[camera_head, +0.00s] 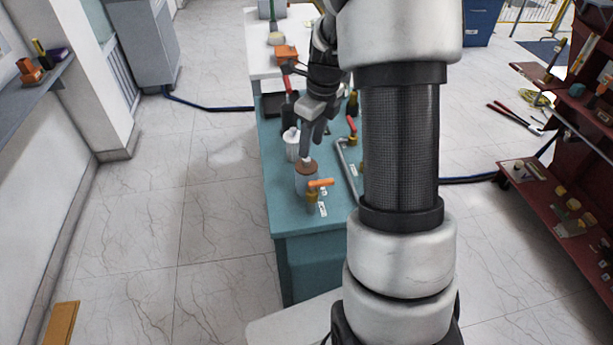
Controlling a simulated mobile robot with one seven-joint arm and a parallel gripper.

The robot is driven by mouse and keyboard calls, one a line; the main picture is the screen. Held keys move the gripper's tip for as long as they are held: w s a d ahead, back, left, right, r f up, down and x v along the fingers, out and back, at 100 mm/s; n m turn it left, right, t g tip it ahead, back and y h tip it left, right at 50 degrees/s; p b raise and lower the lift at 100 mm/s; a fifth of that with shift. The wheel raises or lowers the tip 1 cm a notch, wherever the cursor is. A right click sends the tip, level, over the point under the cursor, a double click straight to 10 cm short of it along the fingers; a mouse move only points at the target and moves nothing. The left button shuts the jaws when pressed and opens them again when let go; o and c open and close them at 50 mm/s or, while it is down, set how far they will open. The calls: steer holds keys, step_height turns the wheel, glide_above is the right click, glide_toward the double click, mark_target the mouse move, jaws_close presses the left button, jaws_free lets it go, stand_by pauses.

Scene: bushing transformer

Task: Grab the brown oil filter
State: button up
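A small cylinder with a brown top (306,167) stands upright near the front of the teal workbench; it looks like the brown oil filter. Its lower body looks pale grey. My gripper (308,148) points down just above and behind its top, with a fingertip at or very near the top. I cannot tell whether they touch. The fingers are small and overlap in this view, so their opening is unclear. My arm hides the right side of the bench.
An orange-handled valve (320,183) stands just right of the cylinder. A white container (292,143) is behind it on the left. A bent metal pipe (347,170) lies to the right. The floor left of the teal workbench (290,218) is clear. A red shelf (560,215) stands far right.

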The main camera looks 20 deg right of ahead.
mark_target(308, 159)
steer(key=f, duration=0.3)
steer(key=a+f, duration=0.1)
steer(key=shift+w+f, duration=0.15)
steer(key=shift+f, duration=0.25)
jaws_close()
